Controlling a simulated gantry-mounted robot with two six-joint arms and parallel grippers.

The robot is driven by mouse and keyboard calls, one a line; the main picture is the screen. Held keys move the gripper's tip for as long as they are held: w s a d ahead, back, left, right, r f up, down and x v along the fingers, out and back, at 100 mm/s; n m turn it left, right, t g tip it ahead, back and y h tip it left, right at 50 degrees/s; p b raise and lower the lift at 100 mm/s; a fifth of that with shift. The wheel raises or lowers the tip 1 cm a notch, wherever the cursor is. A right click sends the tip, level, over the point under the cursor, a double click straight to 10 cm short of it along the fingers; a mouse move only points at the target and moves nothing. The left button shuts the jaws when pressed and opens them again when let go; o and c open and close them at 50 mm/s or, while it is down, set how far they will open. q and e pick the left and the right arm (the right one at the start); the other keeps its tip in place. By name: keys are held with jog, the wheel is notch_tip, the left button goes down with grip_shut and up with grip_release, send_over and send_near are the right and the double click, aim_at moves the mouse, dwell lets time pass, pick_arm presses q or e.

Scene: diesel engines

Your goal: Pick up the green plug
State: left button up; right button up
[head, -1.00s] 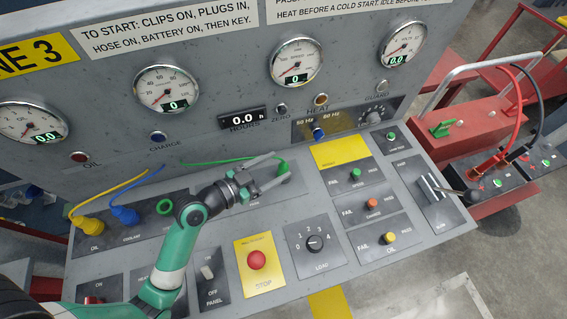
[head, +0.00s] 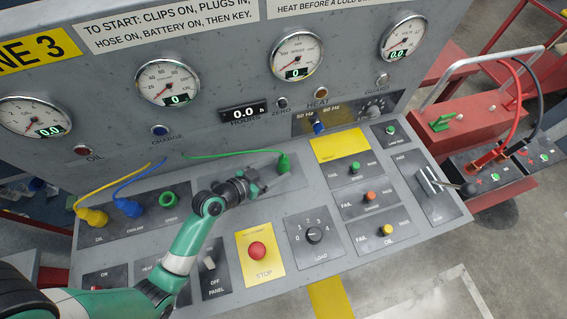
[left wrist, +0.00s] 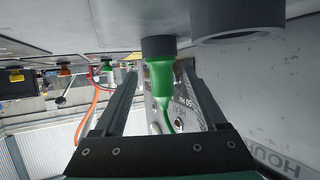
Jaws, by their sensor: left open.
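The green plug (head: 284,163) stands upright on the sloping console, with a green cable running left from it to the upright panel. My left gripper (head: 262,181) is open, just left of the plug and close to it. In the left wrist view the plug (left wrist: 160,80) shows between the two spread fingers, its dark collar at the top against the console face. I see a gap on each side, and no finger clearly touches it. My right gripper is in neither view.
A yellow plug (head: 92,217) and a blue plug (head: 130,207) sit at the console's left, beside an empty green-ringed socket (head: 168,199). A red stop button (head: 257,250) and load knob (head: 314,235) lie below the gripper. Gauges line the upright panel behind.

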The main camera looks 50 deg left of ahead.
aim_at(280, 166)
pick_arm(q)
jog(key=x, duration=0.4)
jog(key=shift+r, duration=0.15)
grip_shut()
